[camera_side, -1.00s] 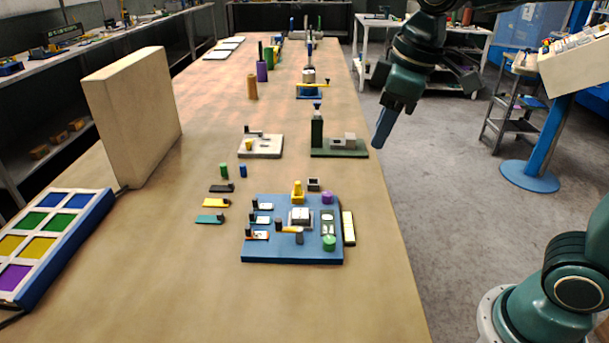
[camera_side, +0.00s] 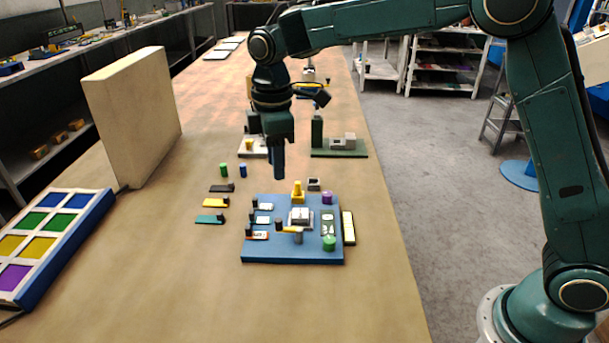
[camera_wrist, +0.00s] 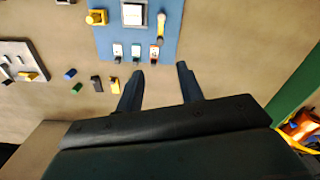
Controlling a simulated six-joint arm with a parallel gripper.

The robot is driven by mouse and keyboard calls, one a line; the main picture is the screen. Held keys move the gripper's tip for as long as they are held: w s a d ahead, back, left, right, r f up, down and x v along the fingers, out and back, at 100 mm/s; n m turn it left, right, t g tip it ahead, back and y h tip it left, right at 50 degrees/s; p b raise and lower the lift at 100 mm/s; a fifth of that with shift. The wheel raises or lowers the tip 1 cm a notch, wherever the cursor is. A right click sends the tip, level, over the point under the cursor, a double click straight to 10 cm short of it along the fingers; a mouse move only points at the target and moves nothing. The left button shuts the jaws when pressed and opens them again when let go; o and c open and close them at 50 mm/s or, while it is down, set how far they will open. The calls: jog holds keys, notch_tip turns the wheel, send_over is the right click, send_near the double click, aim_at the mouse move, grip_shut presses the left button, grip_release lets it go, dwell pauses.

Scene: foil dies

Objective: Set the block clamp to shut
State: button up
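A blue board (camera_side: 262,252) on the table carries several small fixtures. A pale grey block (camera_side: 301,215) sits in a seat near the board's middle. Beside it, on the near side, is a yellow bar with a grey knob, which looks like the clamp lever (camera_side: 288,229). In the wrist view the lever (camera_wrist: 161,28) lies to the right of the pale block (camera_wrist: 134,14), apparently clear of it. Whether the clamp is open is hard to tell at this size. My gripper (camera_side: 279,176) points down above the table, behind the board. In the wrist view its fingers (camera_wrist: 160,70) are apart and empty.
A yellow post (camera_side: 297,191), a purple knob (camera_side: 327,197) and a green knob (camera_side: 329,242) stand on the board. Several small levers line its left side. A green stand (camera_side: 317,134) is behind it, and a tall beige panel (camera_side: 135,115) stands left. The table front is clear.

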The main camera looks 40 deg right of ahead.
aim_at(278, 219)
jog(key=shift+w+f, duration=0.1)
jog(key=shift+f, duration=0.15)
notch_tip(278, 219, down, 14)
jog(key=shift+r, duration=0.2)
dwell(0.6)
grip_shut()
